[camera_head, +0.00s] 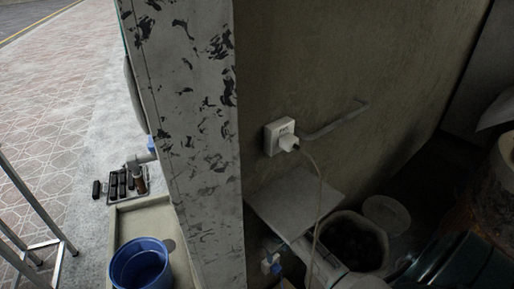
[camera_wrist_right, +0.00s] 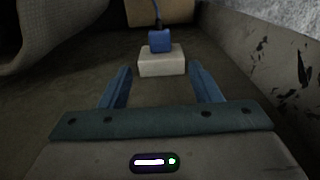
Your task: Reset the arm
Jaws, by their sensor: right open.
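My right gripper (camera_wrist_right: 160,72) shows in the right wrist view with its two blue fingers spread apart and nothing between them. Past the fingertips is a white socket box (camera_wrist_right: 162,65) with a blue plug (camera_wrist_right: 160,40) on it and a cord leading away. I cannot tell the exact gap between the fingertips and the box. In the head view a white wall socket (camera_head: 275,137) holds a plug (camera_head: 289,143) with a pale hanging cord. My left gripper is not in view.
A peeling wall edge (camera_head: 190,110) stands at the middle left. A blue bucket (camera_head: 140,265) is in a basin at bottom left. A small shelf (camera_head: 295,205) is below the socket, near a dark-filled container (camera_head: 352,240). A bent bar (camera_head: 335,118) sticks out beside the socket.

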